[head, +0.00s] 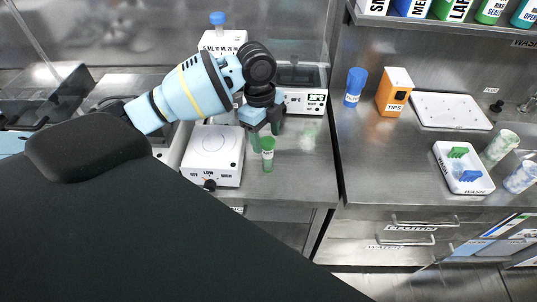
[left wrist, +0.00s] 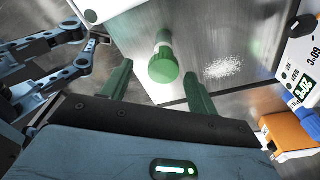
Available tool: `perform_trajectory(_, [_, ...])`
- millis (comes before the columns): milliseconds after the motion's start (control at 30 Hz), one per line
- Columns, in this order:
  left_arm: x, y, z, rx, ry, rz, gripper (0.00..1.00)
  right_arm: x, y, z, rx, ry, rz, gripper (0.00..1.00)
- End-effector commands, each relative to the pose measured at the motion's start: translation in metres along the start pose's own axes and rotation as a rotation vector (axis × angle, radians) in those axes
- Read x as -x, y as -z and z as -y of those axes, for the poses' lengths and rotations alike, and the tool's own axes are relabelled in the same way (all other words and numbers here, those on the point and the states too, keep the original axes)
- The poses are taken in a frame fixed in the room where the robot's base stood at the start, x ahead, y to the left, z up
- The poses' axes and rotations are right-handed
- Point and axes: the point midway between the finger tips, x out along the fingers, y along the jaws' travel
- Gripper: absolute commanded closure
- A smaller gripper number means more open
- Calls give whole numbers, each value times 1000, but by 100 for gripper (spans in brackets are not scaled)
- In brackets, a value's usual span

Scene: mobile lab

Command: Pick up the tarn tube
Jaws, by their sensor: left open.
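A small tube with a green cap (head: 267,144) stands upright on the steel bench, just right of the white hotplate. Its label is too small to read surely; it is the only such tube in view. My left gripper (head: 264,128) points down just above and behind it. In the left wrist view the tube's cap (left wrist: 163,66) shows between and beyond the two green fingers of my left gripper (left wrist: 160,92). The fingers are apart and touch nothing. Blue-grey links at the left of that view seem to be my right gripper (left wrist: 80,50); its opening is unclear.
The hotplate (head: 214,158) is close on the tube's left. A white balance (head: 303,97) stands behind, near spilled white powder (left wrist: 222,68).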

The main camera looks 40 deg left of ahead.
Motion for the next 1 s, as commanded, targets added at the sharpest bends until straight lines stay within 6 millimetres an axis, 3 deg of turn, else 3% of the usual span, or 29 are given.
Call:
perform_trajectory(233, [-10,0,1,0,0,-1,40,-2,7,-2,6,-1,-14,49])
perform_trajectory(567, [-51,-2,3,-1,1,0,40,-3,5,-2,5,0,-11,49])
perform_trajectory(867, [-54,-2,3,-1,3,0,40,-3,6,0,-3,-1,-12,49])
perform_trajectory(1000, [-54,-2,3,-1,3,0,59,-3,6,1,-7,-1,-13,49])
